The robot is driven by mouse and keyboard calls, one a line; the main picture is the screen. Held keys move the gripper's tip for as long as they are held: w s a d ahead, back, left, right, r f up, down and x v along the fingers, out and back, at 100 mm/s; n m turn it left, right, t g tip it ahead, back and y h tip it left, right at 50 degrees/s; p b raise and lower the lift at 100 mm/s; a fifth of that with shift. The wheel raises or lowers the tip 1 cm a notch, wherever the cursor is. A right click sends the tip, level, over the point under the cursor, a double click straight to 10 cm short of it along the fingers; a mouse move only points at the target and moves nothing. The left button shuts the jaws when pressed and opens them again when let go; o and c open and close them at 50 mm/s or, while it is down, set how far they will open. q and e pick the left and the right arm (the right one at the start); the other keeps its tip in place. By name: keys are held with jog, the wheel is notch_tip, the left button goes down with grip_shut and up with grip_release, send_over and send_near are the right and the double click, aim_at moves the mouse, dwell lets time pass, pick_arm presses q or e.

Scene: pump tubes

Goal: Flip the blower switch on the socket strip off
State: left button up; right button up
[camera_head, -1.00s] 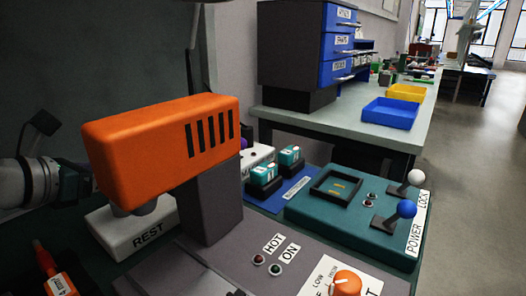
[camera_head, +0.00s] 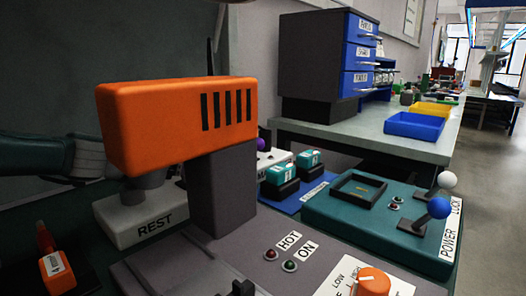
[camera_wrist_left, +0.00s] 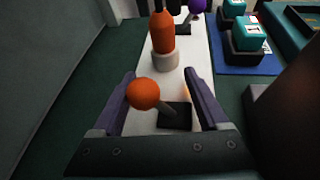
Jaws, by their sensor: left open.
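In the left wrist view my left gripper (camera_wrist_left: 158,72) is open and empty. Its two fingers stand on either side of a lever with an orange ball knob (camera_wrist_left: 143,93), which rises tilted left from a dark base on a white strip (camera_wrist_left: 148,122). I cannot tell whether a finger touches the knob. Farther along the strip stand an orange cylinder in a white collar (camera_wrist_left: 163,38) and a purple knob (camera_wrist_left: 197,6). In the head view the purple knob (camera_head: 261,144) shows behind the orange blower-like housing (camera_head: 178,122), which hides my left gripper and most of the strip.
The housing stands on a dark column (camera_head: 220,188) beside a REST block (camera_head: 140,219). Teal blocks (camera_head: 283,174) sit on a blue mat (camera_head: 312,193). A teal unit (camera_head: 330,218) has white and blue knobs (camera_head: 439,207) on levers. A dark wall is at the left.

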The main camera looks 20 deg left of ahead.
pick_arm(q)
jog(key=shift+w+d+f, duration=0.1)
jog(key=shift+d+f, duration=0.1)
jog(key=shift+d, duration=0.1)
jog(key=shift+o, duration=0.5)
jog(key=shift+f, duration=0.1)
grip_shut()
jog(key=shift+a, duration=0.1)
jog(key=shift+a, duration=0.1)
dwell(0.5)
